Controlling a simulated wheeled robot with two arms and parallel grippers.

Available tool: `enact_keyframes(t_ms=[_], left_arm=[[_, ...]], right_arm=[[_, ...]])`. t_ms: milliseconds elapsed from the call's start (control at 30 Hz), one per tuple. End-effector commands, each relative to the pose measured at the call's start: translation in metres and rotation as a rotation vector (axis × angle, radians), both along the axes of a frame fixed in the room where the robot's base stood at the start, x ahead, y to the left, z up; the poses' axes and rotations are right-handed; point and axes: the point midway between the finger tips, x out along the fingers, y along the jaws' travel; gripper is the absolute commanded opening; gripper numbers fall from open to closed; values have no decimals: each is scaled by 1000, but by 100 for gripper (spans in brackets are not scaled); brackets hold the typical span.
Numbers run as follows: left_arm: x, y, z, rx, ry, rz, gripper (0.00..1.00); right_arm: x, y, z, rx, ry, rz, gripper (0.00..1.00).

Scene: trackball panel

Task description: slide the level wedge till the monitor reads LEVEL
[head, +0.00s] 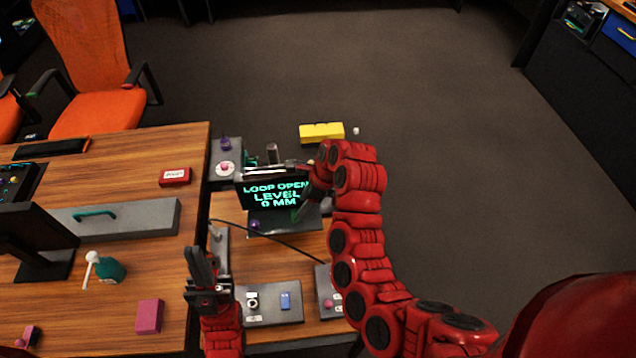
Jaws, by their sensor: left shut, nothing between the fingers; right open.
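The monitor (247,191) stands on the right-hand table and shows "LOOP OPEN", "LEVEL" and "0 MM" in cyan letters. My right arm passes close along its right side. My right gripper (300,210) is open, low in front of the screen's right edge, above the dark grey panel (280,224) at the monitor's foot. A small purple ball (255,224) sits on this panel's left part. My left gripper (204,258) is shut and empty, pointing up near the gap between the tables. I cannot tell which part is the level wedge; it may be hidden.
Panels with a blue switch (286,300) and a pink knob (328,304) lie on the table's front part. A black cable (285,243) crosses it. The left desk holds a red box (174,177), pink block (149,316) and teal bottle (109,270). A yellow case (322,132) lies beyond.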

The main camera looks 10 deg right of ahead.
Motion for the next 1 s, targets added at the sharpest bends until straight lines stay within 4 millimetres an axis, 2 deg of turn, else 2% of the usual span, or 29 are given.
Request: enact_keyframes(t_ms=[33, 100, 233, 400, 700, 1000], left_arm=[[0, 0, 24, 0, 0, 0, 0], [0, 0, 39, 0, -1, 0, 0], [0, 0, 63, 0, 0, 0, 0], [0, 0, 77, 0, 0, 0, 0], [0, 0, 82, 0, 0, 0, 0], [0, 0, 82, 0, 0, 0, 0]], right_arm=[[-1, -5, 23, 3, 3, -4, 57], [-3, -10, 37, 3, 4, -3, 57], [-6, -22, 65, 5, 4, -3, 57], [-9, -34, 88, 5, 3, -2, 57], [-12, -43, 105, 3, 3, -1, 57], [-12, -43, 105, 2, 2, 1, 57]])
